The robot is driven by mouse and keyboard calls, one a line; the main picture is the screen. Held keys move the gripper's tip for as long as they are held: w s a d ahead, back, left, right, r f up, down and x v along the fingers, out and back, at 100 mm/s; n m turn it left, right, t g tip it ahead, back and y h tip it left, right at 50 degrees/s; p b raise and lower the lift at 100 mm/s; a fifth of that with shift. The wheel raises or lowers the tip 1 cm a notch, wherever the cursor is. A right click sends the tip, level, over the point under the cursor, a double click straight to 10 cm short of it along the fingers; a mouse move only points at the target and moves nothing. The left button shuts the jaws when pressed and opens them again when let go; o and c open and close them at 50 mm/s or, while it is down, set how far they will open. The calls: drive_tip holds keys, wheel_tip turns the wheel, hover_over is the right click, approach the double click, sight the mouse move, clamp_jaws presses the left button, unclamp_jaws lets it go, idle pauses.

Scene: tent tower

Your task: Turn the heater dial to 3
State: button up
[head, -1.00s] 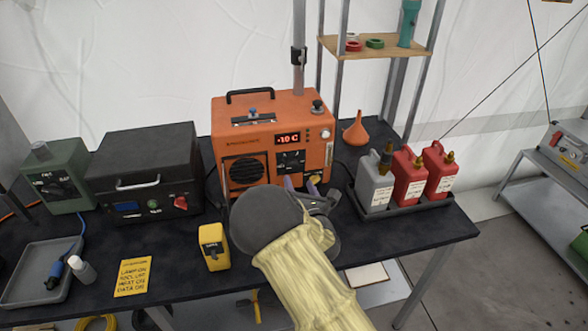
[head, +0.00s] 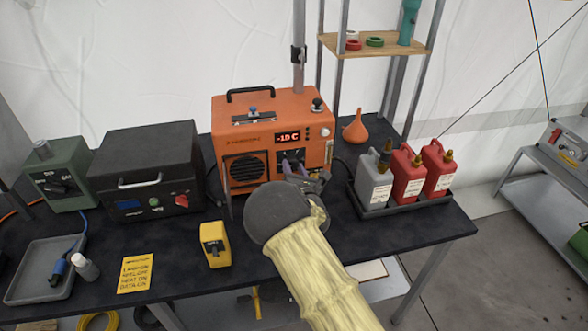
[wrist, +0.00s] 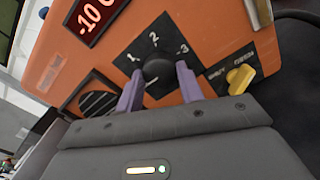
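The orange heater (head: 272,140) stands on the dark table in the head view, with a red "-10 C" display. Its black dial (wrist: 158,70) is in the middle of the wrist view, on a black plate with white numbers; the 3 is at its upper right. Where the dial points is unclear. My gripper (wrist: 159,78) is at the heater front, its two purple fingers apart, one on each side of the dial. They look open; whether they touch the dial is unclear. In the head view my gripper (head: 298,168) partly hides the dial.
A yellow knob (wrist: 240,77) sits right of the dial in the wrist view. A red-and-grey jug tray (head: 375,209) stands right of the heater. A black box (head: 147,165) is at left, a yellow device (head: 215,245) in front, an orange funnel (head: 355,128) behind.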

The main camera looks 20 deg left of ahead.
drive_tip(key=c, duration=0.4)
drive_tip(key=shift+o, duration=0.2)
